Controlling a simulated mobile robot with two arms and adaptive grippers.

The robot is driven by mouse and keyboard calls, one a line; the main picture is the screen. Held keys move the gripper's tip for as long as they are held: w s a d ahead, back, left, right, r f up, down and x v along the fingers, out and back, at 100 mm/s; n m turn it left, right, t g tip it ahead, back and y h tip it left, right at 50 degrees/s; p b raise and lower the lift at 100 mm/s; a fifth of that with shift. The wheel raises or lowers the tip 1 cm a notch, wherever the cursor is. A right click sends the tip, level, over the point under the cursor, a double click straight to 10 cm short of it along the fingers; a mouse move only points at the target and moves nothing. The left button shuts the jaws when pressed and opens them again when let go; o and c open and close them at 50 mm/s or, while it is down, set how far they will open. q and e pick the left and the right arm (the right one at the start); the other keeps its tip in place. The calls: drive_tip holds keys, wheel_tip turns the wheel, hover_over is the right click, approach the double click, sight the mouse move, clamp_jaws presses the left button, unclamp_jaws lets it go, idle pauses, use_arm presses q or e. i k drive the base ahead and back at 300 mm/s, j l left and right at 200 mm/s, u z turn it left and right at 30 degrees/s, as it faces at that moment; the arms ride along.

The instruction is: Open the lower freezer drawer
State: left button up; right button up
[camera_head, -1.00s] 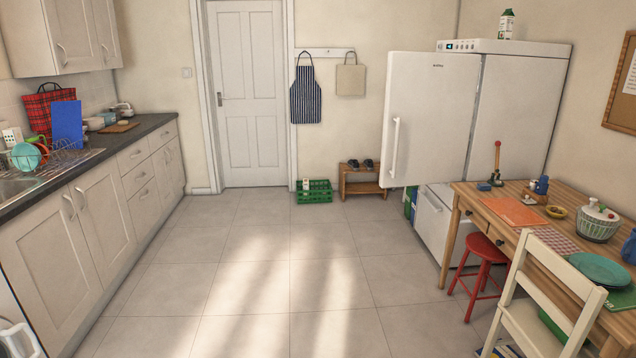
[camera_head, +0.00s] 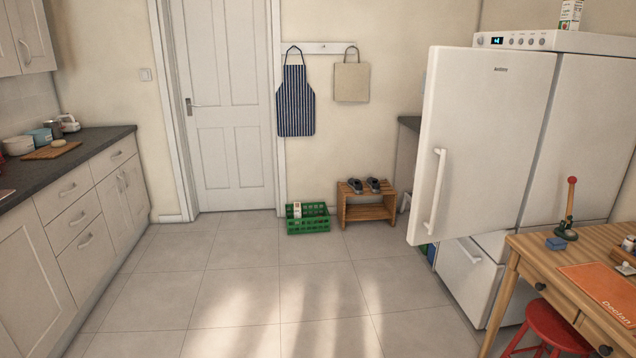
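A white fridge-freezer (camera_head: 585,135) stands at the right against the wall. Its upper door (camera_head: 487,130) is swung open toward the room, with a vertical white handle (camera_head: 437,192). Below the door, the lower freezer drawer front (camera_head: 468,282) is partly visible, with a handle (camera_head: 469,251) near its top. It appears shut. The open door and the wooden table hide parts of the lower section. Neither of my grippers shows in the view.
A wooden table (camera_head: 530,247) and a red stool (camera_head: 556,326) stand in front of the fridge at the right. A green crate (camera_head: 308,226) and a small shoe bench (camera_head: 367,208) are by the back wall. Counter cabinets (camera_head: 70,225) line the left. The middle tiled floor (camera_head: 300,290) is clear.

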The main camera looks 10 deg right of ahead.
sight(470, 273)
drive_tip(key=i+z, duration=0.1)
drive_tip(key=i, duration=0.65)
drive_tip(key=i+z, duration=0.1)
drive_tip(key=i, duration=0.6)
drive_tip(key=i+j, duration=0.15)
drive_tip(key=i, duration=0.55)
drive_tip(key=i+z, duration=0.1)
drive_tip(key=i, duration=1)
drive_tip(key=i+j+z, duration=0.15)
drive_tip(key=i, duration=0.95)
drive_tip(key=i+l+z, duration=0.3)
drive_tip(key=i, duration=0.55)
drive_tip(key=i+z, duration=0.35)
drive_tip(key=i, duration=0.45)
drive_tip(key=i+j+z, duration=0.3)
drive_tip(key=i, duration=0.55)
drive_tip(key=i+z, duration=0.15)
drive_tip(key=z, duration=0.35)
drive_tip(key=i+z, duration=0.1)
drive_tip(key=z, duration=0.35)
drive_tip(key=i+j+z, duration=0.1)
drive_tip(key=z, duration=0.4)
drive_tip(key=i+j+z, duration=0.15)
drive_tip(key=z, duration=0.3)
